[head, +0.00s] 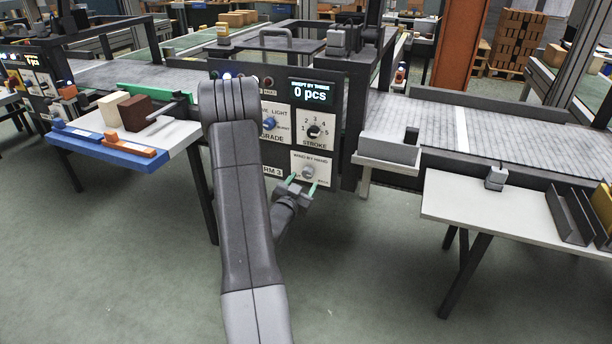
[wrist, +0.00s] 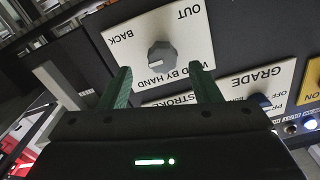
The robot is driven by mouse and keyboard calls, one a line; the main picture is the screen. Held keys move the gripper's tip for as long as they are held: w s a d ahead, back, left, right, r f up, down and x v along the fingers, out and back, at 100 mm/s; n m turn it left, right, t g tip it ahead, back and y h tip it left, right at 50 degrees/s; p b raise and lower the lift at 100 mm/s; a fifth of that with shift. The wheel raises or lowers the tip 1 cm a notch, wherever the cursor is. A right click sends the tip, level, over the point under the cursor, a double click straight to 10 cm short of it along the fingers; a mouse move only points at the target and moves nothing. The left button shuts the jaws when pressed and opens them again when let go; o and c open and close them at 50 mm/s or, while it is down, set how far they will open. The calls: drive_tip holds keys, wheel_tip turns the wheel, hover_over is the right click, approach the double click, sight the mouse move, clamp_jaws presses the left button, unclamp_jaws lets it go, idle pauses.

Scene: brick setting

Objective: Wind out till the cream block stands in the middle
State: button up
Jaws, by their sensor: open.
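The cream block (head: 116,106) stands on the white table at the left, against the left side of a dark brown block (head: 133,112). A grey bar (head: 165,110) points at the brown block from the right. The hand-wind knob (head: 308,172) is on the lower panel of the machine. In the wrist view the knob (wrist: 161,54) sits on a plate lettered OUT and BACK. My gripper (head: 301,184) is open and empty, facing this knob. Its green fingers (wrist: 160,80) appear on either side just below the knob; whether they reach around it I cannot tell.
The control panel also carries a grade knob (head: 269,123), a stroke knob (head: 314,131) and a display (head: 313,91) reading 0 pcs. A blue rail with an orange piece (head: 129,144) edges the left table. A second white table (head: 460,205) stands at the right.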

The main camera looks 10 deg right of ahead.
sight(307, 175)
drive_tip(key=shift+x, duration=2.15)
drive_tip(key=shift+a, duration=0.1)
drive_tip(key=c, duration=1)
